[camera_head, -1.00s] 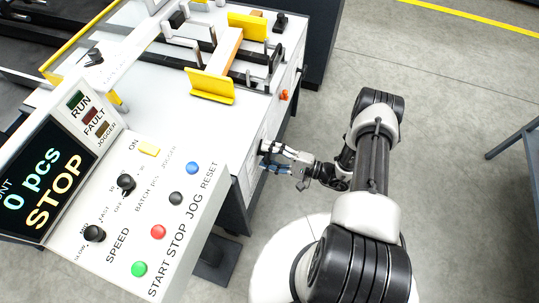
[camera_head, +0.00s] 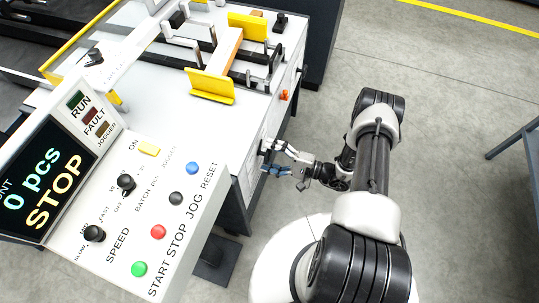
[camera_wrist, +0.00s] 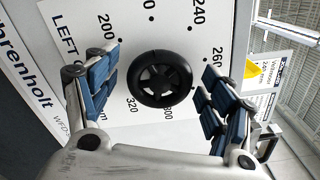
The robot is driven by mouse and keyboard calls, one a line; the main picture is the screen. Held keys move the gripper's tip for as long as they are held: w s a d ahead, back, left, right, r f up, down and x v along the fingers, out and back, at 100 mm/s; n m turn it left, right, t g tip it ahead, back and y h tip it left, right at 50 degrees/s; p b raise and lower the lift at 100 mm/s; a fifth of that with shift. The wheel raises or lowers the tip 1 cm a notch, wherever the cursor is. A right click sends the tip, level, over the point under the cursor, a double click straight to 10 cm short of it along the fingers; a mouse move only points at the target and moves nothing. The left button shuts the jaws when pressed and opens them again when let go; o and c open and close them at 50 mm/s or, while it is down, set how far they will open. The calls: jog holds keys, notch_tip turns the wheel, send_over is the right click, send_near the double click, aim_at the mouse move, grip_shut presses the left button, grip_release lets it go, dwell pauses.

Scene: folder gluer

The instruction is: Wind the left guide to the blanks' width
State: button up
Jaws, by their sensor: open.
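In the wrist view a black spoked handwheel (camera_wrist: 160,78) sits on a white panel, ringed by a printed scale (camera_wrist: 198,15) with numbers such as 200, 240, 260 and 320. A label starting with LEFT (camera_wrist: 66,35) is partly hidden by a finger. My gripper (camera_head: 268,158) is at the side of the machine in the head view. Its blue-padded fingers are open, one on each side of the handwheel, with visible gaps to it. Two yellow plates (camera_head: 211,86) (camera_head: 248,25) stand on the machine bed; which is the left guide I cannot tell.
The control panel (camera_head: 210,200) has several buttons and knobs; its display (camera_head: 40,185) reads 0 pcs and STOP. An orange knob (camera_head: 284,95) sticks out of the machine side farther back. Grey floor (camera_head: 450,110) to the right is clear up to a blue-grey table (camera_head: 520,140).

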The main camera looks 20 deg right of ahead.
jog(key=v, duration=1.2)
